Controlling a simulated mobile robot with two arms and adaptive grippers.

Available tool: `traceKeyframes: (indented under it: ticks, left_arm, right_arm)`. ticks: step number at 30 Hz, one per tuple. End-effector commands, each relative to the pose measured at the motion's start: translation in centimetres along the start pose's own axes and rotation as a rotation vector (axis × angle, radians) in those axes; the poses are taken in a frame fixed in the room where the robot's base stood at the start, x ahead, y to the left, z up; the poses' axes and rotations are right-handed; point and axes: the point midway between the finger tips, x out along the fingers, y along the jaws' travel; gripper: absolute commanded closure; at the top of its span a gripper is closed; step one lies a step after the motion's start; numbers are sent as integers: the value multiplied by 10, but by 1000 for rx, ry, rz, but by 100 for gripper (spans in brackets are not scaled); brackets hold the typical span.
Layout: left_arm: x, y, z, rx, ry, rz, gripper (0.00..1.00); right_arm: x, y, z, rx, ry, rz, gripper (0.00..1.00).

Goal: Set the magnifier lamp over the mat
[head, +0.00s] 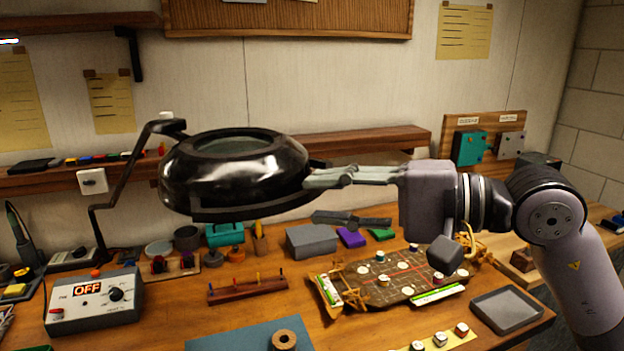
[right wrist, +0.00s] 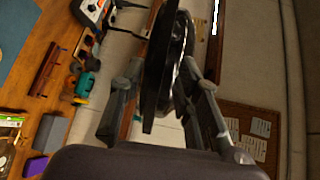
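The magnifier lamp (head: 185,185) has a glossy black round head with a lens in its top, carried on a thin dark bent arm from the left. Its head hangs above the back-left of the bench. My right gripper (head: 318,196) is at the right edge of the head, one finger above and one below the rim. The blue mat (head: 225,338) lies at the bench's front edge, partly cut off. My left gripper is not in view.
A brown ring-shaped part (head: 284,340) sits on the mat. Behind it is a small rack (head: 248,290) with pegs; left is a power box (head: 95,302) reading OFF. A patterned board (head: 400,290) and a grey tray (head: 507,310) lie right. A shelf (head: 370,140) runs behind.

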Motion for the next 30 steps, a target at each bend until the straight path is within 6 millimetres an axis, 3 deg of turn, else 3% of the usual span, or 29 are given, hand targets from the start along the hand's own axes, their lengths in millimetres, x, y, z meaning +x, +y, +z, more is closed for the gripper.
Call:
traceKeyframes:
  ticks: [6, 17, 30]
  left_arm:
    - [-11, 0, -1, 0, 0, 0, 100]
    - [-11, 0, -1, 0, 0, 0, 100]
    - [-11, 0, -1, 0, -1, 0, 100]
  right_arm:
    - [24, -1, 0, 2, -1, 0, 69]
    - [28, 1, 0, 1, 0, 0, 70]
    - [28, 1, 0, 1, 0, 1, 99]
